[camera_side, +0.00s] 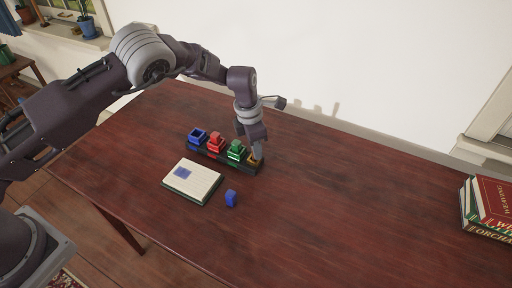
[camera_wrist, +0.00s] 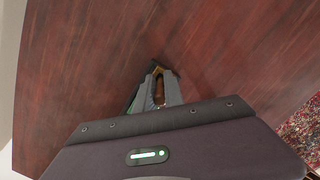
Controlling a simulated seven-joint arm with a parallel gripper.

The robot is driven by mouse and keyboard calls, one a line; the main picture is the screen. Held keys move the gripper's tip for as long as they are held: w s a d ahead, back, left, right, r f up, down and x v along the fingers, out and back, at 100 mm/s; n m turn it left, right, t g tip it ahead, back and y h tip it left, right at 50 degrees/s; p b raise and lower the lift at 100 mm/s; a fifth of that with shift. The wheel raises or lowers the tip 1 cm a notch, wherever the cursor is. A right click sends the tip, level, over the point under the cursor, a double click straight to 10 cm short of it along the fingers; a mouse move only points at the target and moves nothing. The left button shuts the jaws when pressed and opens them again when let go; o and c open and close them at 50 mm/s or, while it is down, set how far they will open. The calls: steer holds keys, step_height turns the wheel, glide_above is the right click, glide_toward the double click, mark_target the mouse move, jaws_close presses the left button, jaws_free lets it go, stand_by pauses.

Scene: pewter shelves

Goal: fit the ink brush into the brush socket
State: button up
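A dark rack (camera_side: 211,155) on the desk holds a row of coloured square holders: blue (camera_side: 198,134), red (camera_side: 216,141), green (camera_side: 236,150) and yellow (camera_side: 254,160) at the right end. A blue piece (camera_side: 231,198) lies loose on the desk in front of the rack. My gripper (camera_side: 257,153) points down at the yellow end. In the wrist view, a brown elongated thing (camera_wrist: 159,90) shows between its close-set fingers; whether they grip it is unclear. I cannot identify a brush for certain.
An open notepad (camera_side: 205,182) with a blue mark lies in front of the rack, left of the loose blue piece. A stack of books (camera_side: 487,210) stands at the far right. The desk between rack and books is clear.

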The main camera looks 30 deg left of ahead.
steer(key=o, duration=0.3)
steer(key=shift+o, duration=0.2)
step_height(320, 180, up, 12)
steer(key=s+a, duration=0.1)
steer(key=shift+r, duration=0.15)
steer(key=s+a+r+m+t+h, duration=0.1)
steer(key=s+a+r+m, duration=0.35)
steer(key=s+r, duration=0.4)
steer(key=s+a+r+m+t, duration=0.1)
steer(key=s+a+r+m, duration=0.4)
steer(key=r, duration=0.6)
steer(key=s+a+m+t+y, duration=0.2)
steer(key=s+a+m, duration=0.2)
steer(key=s+m, duration=1.3)
steer(key=s, duration=0.6)
steer(key=shift+r+t, duration=0.25)
steer(key=shift+t, duration=0.05)
